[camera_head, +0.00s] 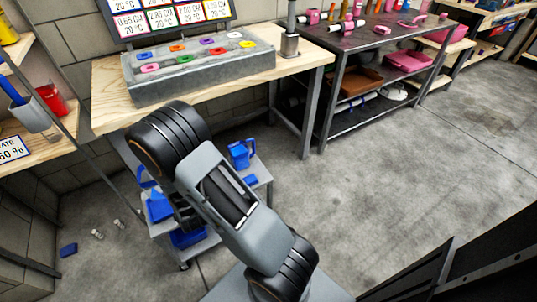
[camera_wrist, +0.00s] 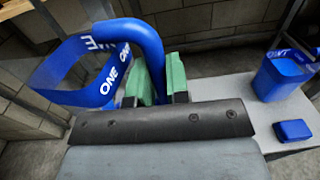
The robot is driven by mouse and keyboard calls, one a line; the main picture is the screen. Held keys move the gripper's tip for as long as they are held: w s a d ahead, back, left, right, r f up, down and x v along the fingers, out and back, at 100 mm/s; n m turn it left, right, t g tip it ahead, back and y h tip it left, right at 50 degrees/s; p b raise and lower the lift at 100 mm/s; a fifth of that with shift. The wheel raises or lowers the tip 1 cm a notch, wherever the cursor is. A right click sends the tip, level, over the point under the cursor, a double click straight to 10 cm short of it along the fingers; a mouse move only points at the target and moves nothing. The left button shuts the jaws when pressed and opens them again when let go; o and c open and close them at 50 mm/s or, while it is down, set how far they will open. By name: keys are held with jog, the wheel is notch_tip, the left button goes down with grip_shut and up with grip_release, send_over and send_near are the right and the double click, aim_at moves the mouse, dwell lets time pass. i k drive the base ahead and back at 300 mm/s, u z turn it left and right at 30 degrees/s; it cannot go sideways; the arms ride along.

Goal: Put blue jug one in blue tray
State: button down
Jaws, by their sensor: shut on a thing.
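Blue jug one (camera_wrist: 108,86), marked "ONE" in white, hangs at my gripper (camera_wrist: 159,85) in the wrist view. The green finger pads are shut on its curved blue handle. The jug's open body is tilted out to the left. In the head view a blue piece of it (camera_head: 146,178) shows beside my arm, which hides the rest and my fingers. A blue bin-like thing (camera_head: 188,239) is low on the grey trolley, partly hidden by my arm. I cannot tell whether it is the blue tray.
A second blue jug (camera_head: 240,154) and a small blue block (camera_head: 251,180) stand on the grey trolley. Another blue thing (camera_head: 158,208) is at its left. A blue piece (camera_head: 68,250) and white cylinders (camera_head: 98,234) lie on the floor. A wooden bench (camera_head: 215,92) stands behind.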

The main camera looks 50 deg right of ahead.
aim_at(167, 206)
jog(key=z, duration=0.4)
jog(key=i, duration=0.35)
jog(key=z, duration=3.15)
jog(key=k, duration=1.5)
jog(key=u, duration=0.8)
